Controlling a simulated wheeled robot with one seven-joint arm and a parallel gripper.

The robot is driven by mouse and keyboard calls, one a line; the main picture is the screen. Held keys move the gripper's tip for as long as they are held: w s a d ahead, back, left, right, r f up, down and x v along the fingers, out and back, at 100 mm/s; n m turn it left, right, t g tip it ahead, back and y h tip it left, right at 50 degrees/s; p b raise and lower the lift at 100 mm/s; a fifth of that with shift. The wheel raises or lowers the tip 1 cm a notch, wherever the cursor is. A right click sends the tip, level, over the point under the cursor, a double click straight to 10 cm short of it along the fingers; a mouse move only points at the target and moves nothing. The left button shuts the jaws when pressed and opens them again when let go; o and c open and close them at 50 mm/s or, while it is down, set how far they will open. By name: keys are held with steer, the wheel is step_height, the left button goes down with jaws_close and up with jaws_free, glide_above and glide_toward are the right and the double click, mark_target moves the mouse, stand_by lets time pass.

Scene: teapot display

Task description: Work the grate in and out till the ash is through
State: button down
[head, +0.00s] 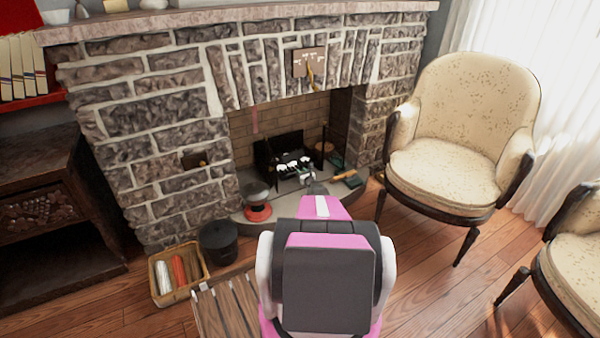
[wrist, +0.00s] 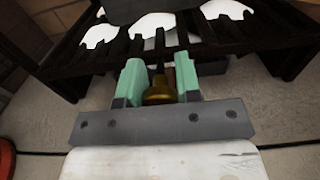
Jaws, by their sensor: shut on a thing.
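The dark grate (head: 284,154) stands in the fireplace opening, with white lumps on it. In the wrist view the bars of the grate (wrist: 215,38) fill the top, with large white patches behind them. A brass knob (wrist: 160,93) on a dark rod that runs toward the grate sits between the green fingers of my gripper (wrist: 158,75). My gripper is shut on the knob. In the head view my gripper (head: 307,179) is at the front of the grate, small and partly hidden by my arm. I cannot make out any ash under the bars.
A red-based object (head: 257,205) stands on the hearth to the left. A brush (head: 348,177) lies to the right. A black bucket (head: 218,240) and a basket (head: 165,280) stand on the floor at left. An armchair (head: 450,170) stands at right.

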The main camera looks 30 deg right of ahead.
steer(key=shift+s+a, duration=0.1)
steer(key=shift+s, duration=0.15)
steer(key=c, duration=0.8)
jaws_free()
steer(key=s, duration=1.1)
